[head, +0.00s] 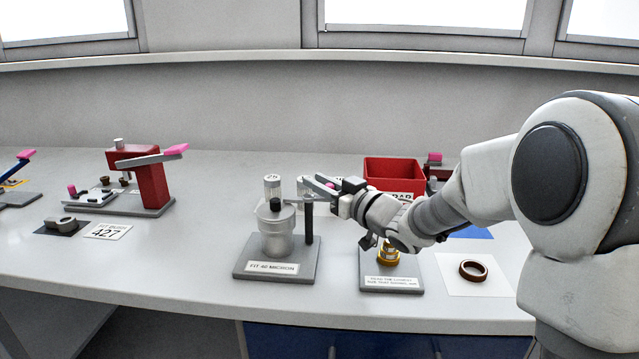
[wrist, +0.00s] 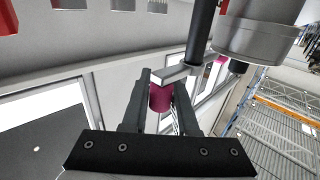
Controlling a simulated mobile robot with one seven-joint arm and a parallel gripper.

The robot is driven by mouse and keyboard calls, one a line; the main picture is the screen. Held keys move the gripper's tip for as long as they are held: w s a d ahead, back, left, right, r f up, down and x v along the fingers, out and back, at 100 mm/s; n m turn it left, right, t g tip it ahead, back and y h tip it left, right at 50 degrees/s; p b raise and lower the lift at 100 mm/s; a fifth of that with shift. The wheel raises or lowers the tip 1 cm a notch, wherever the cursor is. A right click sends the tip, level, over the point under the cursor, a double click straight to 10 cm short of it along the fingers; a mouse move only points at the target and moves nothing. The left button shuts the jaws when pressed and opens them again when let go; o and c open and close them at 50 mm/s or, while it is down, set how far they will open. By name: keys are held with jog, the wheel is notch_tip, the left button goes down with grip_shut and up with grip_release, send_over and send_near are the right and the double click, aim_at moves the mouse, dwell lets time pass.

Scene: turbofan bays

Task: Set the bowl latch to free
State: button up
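The metal filter bowl (head: 276,240) stands upright on a grey base plate labelled "FIT 40 MICRON" (head: 271,267). A dark post (head: 309,222) rises right beside it. In the wrist view, a short grey latch arm (wrist: 177,73) reaches from the post (wrist: 201,35) to a pink knob (wrist: 160,97). The bowl (wrist: 255,38) shows at the upper right there. My gripper (head: 318,187) is at the post's top in the head view. In the wrist view, its fingers (wrist: 161,90) lie on both sides of the knob, which fills the gap; they look shut on it.
A red bin (head: 392,172) and clear jars (head: 272,186) stand behind. A brass part (head: 388,253) on another base plate sits just right of the bowl, under my arm. A brown ring (head: 473,270) lies further right.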

grip_shut()
jog(key=shift+s+f+m+t+h+b, duration=0.15)
jog(key=shift+m+t+h+b, duration=0.15)
jog(key=shift+b, duration=0.3)
jog(key=shift+s+d+r+m+t+h+b, duration=0.1)
jog(key=shift+s+m+t+h+b, duration=0.45)
jog(key=shift+m+h, duration=1.2)
jog(key=shift+s+d+r+m+t+h+b, duration=0.1)
jog(key=shift+m+t+h+b, duration=0.2)
jog(key=shift+m+t+h, duration=1.35)
jog(key=shift+s+d+r+m+g+h+b, duration=0.1)
jog(key=shift+s+m+h+b, duration=0.5)
jog(key=shift+h, duration=2.1)
jog(key=m+g+h+p, duration=0.1)
jog(key=m+h+p, duration=0.1)
jog(key=h+p, duration=0.1)
jog(key=m+g+h+p, duration=0.1)
jog(key=m+h+p, duration=0.2)
jog(key=s+m+g+h+p, duration=0.1)
jog(key=m+h+p, duration=0.1)
jog(key=h+p, duration=0.1)
jog(key=shift+a+f+g+h, duration=0.1)
jog(key=shift+a+g+h, duration=0.15)
jog(key=shift+h, duration=0.35)
jog(key=shift+d+m, duration=0.1)
jog(key=shift+m, duration=0.2)
